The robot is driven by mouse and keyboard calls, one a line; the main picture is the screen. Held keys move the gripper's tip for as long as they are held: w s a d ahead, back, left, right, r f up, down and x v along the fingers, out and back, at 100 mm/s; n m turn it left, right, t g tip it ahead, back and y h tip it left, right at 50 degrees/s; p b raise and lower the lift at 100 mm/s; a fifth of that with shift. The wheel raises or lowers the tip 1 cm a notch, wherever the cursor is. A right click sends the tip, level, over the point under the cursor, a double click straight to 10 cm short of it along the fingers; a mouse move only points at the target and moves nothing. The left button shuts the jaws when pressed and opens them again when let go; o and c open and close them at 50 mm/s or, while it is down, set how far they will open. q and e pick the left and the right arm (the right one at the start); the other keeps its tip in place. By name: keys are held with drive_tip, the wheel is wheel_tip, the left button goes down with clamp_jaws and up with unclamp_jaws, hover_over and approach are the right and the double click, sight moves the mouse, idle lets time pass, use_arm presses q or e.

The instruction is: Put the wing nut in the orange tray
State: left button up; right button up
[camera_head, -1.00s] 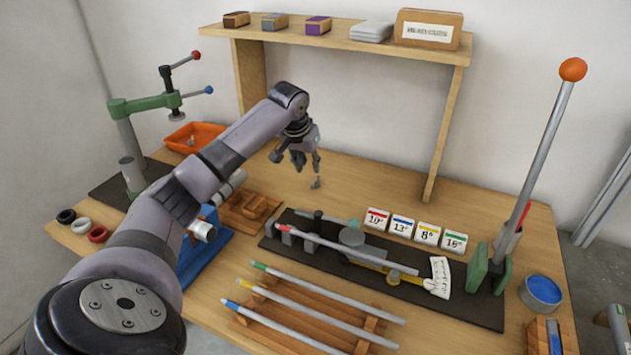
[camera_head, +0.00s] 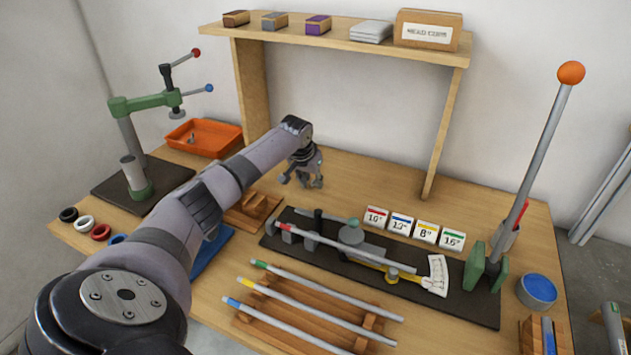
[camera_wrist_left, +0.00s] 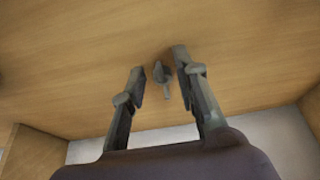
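The wing nut (camera_wrist_left: 162,75) is a small grey piece on the wooden tabletop in the left wrist view. It shows between the fingertips of my left gripper (camera_wrist_left: 159,72), which are apart with a gap on each side of it. In the head view my left gripper (camera_head: 301,182) is low over the table in front of the shelf, and I cannot make out the wing nut apart from its fingers. The orange tray (camera_head: 233,149) stands at the back left with a small grey item in it. My right gripper is not in view.
A green clamp press (camera_head: 146,102) stands left of the tray. A dark fixture board (camera_head: 468,306) with a lever is in front and right of my gripper. A shelf (camera_head: 350,46) rises behind it. Rods on a wooden rack (camera_head: 310,300) lie in front.

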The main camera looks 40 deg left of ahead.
use_arm(q)
clamp_jaws()
drive_tip(key=shift+r, duration=0.1)
idle(0.5)
